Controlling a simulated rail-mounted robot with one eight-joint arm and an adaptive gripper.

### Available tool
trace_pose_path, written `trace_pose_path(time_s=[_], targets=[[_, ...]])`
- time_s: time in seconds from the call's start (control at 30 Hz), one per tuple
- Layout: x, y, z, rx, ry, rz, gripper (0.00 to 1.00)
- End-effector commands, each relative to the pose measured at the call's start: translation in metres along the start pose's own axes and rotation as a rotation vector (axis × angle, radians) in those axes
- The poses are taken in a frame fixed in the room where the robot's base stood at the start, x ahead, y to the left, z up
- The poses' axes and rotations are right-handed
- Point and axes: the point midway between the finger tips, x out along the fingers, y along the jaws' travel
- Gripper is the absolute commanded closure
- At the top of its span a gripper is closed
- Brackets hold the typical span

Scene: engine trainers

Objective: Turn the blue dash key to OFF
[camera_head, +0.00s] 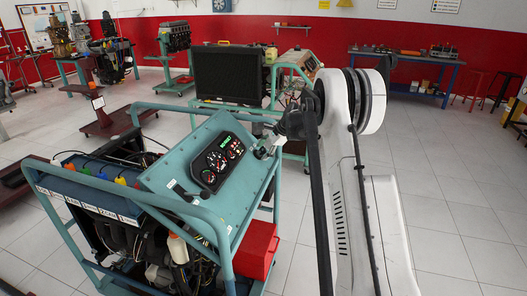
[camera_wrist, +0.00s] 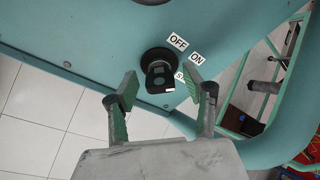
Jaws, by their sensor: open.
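The blue-green dash panel (camera_head: 175,178) sits in the frame of the engine trainer at the centre left, with lit gauges (camera_head: 222,160) on it. In the wrist view a dark key (camera_wrist: 157,78) sits in a round black switch on the panel (camera_wrist: 85,30). An OFF label (camera_wrist: 178,41) and an ON label (camera_wrist: 197,58) are up and right of it; a third label, starting with S, is partly hidden. I cannot tell which label the key points to. My gripper (camera_wrist: 161,83) is open, its fingers on either side of the key. In the head view my gripper (camera_head: 264,148) is at the panel's right edge and the key cannot be made out.
The trainer's tubular frame (camera_head: 180,205) surrounds the panel. A red box (camera_head: 256,250) hangs low on its right side. A black-screened unit (camera_head: 228,75) stands behind. A workbench (camera_head: 410,58) is along the red wall. White tiled floor is free at the right.

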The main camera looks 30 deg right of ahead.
Motion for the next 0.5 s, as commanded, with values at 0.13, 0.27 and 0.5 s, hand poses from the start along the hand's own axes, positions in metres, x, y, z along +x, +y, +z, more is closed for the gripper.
trace_pose_path(time_s=[0.13, 0.27, 0.5], targets=[[0.0009, -0.0001, 0.0001, 0.000, 0.000, 0.000, 0.54], [0.0008, -0.0001, 0.0002, 0.000, 0.000, 0.000, 0.57], [0.0006, -0.0001, 0.0002, 0.000, 0.000, 0.000, 0.89]])
